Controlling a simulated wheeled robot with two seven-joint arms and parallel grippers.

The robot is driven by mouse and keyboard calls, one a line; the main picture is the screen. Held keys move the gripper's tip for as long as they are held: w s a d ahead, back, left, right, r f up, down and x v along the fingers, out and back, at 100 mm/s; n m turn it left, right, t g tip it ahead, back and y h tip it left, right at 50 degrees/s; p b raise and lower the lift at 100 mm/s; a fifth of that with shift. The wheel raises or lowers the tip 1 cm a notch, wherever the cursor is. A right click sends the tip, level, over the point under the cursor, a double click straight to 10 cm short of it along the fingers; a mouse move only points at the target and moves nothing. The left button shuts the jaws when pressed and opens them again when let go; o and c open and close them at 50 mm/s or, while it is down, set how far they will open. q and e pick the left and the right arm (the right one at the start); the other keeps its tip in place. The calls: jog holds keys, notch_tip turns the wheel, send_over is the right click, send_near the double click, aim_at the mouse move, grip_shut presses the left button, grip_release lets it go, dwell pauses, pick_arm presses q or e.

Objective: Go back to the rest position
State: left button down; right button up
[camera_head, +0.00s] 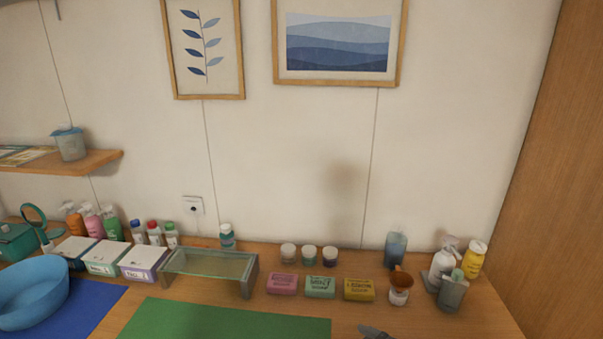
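Neither of my grippers can be made out in the head view. A small dark grey shape (374,331) shows at the bottom edge, right of the green mat (225,322); it is cut off, and I cannot tell what it is. No object is seen held. The wooden counter (480,321) runs along the wall.
A blue basin (32,291) is at left on a blue mat (92,309). A glass riser (210,264), white boxes (104,258), soap bars (320,287) and several jars and bottles line the back. A wooden panel (559,180) bounds the right. The green mat is clear.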

jog(key=s+d+f+m+g+h, duration=0.2)
jog(key=s+d+f, duration=0.3)
jog(key=s, duration=0.3)
jog(key=s+d+f+m+g+h, duration=0.2)
jog(key=s+d+f, duration=0.25)
jog(key=s, duration=0.35)
jog(key=s+d+f+m+g+h, duration=0.2)
jog(key=s+d+f, duration=0.25)
jog(key=s, duration=0.35)
notch_tip(320, 180, down, 28)
jog(key=g+b, duration=0.1)
jog(key=b, duration=0.4)
jog(key=s+d+f+g+b, duration=0.1)
jog(key=s+f+b, duration=0.1)
jog(key=s+f, duration=0.6)
jog(key=s+d+f+b, duration=0.2)
jog(key=s+f, duration=0.7)
jog(key=f, duration=0.7)
jog(key=shift+d+g+b, duration=0.2)
jog(key=shift+g+b, duration=0.2)
jog(key=shift+b, duration=0.3)
